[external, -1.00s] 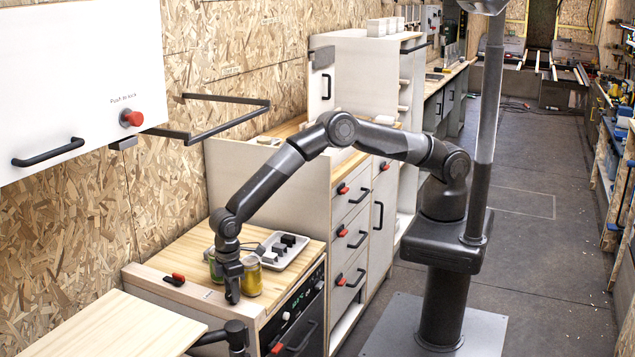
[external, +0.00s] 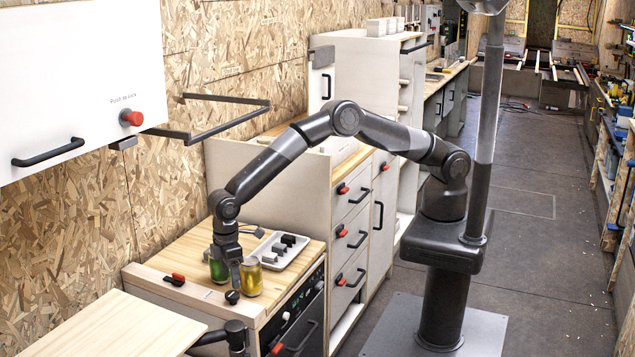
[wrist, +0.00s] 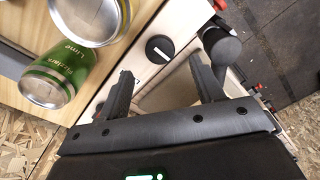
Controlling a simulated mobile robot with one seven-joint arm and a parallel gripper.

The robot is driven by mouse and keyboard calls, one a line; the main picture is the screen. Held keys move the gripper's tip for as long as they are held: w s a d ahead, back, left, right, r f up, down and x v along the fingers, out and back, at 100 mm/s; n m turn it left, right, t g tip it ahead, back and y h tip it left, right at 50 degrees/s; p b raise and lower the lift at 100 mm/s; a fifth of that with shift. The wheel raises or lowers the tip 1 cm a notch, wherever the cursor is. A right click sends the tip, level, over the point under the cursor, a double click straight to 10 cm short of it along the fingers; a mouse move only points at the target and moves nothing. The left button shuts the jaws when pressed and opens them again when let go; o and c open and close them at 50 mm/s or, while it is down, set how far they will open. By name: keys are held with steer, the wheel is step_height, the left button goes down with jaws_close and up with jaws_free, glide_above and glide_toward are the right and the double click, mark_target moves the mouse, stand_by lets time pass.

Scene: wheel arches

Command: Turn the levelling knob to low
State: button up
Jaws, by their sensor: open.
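The pointer line runs slantwise in the wrist view.
A green can (wrist: 55,75) and a yellow can (external: 248,277) stand close beside my gripper. A white tray (external: 270,259) with black pieces lies behind. A red-and-black lever (external: 175,279) is on the wooden counter (external: 185,258). A black bar end (wrist: 222,45) is near the right finger.

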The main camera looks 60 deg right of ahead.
mark_target(232, 293)
step_height(232, 293, up, 5)
steer(key=shift+r, duration=0.2)
stand_by(0.3)
steer(key=w+d+r+m+t, duration=0.15)
steer(key=w+d+r, duration=0.25)
steer(key=d+r, duration=1)
steer(key=s+d+r+m+t, duration=0.1)
steer(key=s+d+r+m, duration=0.1)
steer(key=d+r, duration=0.55)
steer(key=s+d+r+m+t, duration=0.1)
steer(key=d+r, duration=0.4)
steer(key=d, duration=0.6)
steer(key=s+d+r+m, duration=0.2)
steer(key=s+d, duration=0.3)
steer(key=d, duration=0.3)
steer(key=s+d+r+m, duration=0.2)
steer(key=s+d, duration=0.3)
steer(key=d, duration=0.3)
steer(key=s+d+f+m+t, duration=0.2)
steer(key=s+d+f, duration=0.1)
steer(key=s+d, duration=0.6)
steer(key=s, duration=0.4)
steer(key=shift+d+f+m, duration=0.2)
steer(key=shift+f+m, duration=0.05)
steer(key=shift+m, duration=0.1)
